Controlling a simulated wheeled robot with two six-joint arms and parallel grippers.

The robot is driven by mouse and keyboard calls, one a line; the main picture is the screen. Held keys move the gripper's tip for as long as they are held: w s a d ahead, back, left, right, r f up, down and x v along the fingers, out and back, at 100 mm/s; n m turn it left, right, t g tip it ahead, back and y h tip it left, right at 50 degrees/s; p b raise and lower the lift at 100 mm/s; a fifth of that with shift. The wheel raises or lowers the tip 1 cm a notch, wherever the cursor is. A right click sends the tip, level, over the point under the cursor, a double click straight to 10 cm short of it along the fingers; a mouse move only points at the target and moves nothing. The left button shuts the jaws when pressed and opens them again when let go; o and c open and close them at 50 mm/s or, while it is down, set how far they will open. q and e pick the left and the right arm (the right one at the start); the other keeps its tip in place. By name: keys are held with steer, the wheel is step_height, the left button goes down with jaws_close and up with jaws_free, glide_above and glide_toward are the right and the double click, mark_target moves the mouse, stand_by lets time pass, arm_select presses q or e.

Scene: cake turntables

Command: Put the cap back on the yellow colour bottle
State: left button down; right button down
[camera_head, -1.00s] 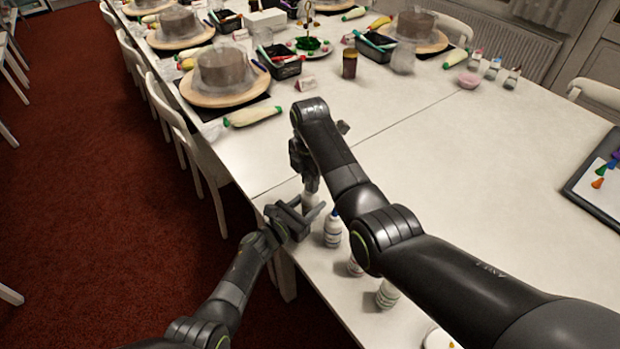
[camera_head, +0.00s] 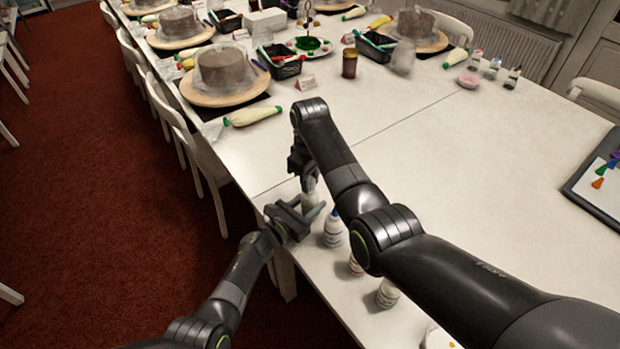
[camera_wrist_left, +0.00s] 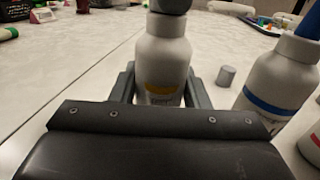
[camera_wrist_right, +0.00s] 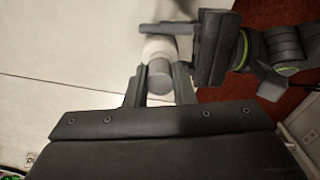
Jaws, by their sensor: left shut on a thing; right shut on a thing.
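The yellow colour bottle (camera_wrist_left: 160,65) is white with a yellow label patch and stands upright between the fingers of my left gripper (camera_wrist_left: 158,92), which is shut on it. In the head view the bottle (camera_head: 310,200) is partly hidden by both grippers. My right gripper (camera_wrist_right: 160,92) is shut on a grey cylindrical cap (camera_wrist_right: 159,78). The cap is at the bottle's top, and its lower part also shows in the left wrist view (camera_wrist_left: 171,5). I cannot tell whether it is fully seated. My right gripper (camera_head: 308,185) is above my left gripper (camera_head: 312,212) at the table's edge.
A white bottle with a blue band (camera_wrist_left: 275,85) stands close to the right of the held bottle. A small grey cylinder (camera_wrist_left: 226,76) stands on the table between them. More white bottles (camera_head: 387,293) line the near edge. The middle of the white table (camera_head: 460,150) is clear.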

steer(key=m, duration=0.7)
steer(key=c, duration=1.1)
jaws_free()
steer(key=shift+c, duration=0.2)
step_height(320, 180, up, 8)
steer(key=shift+f, duration=0.25)
arm_select(q)
steer(key=c, duration=0.7)
jaws_free()
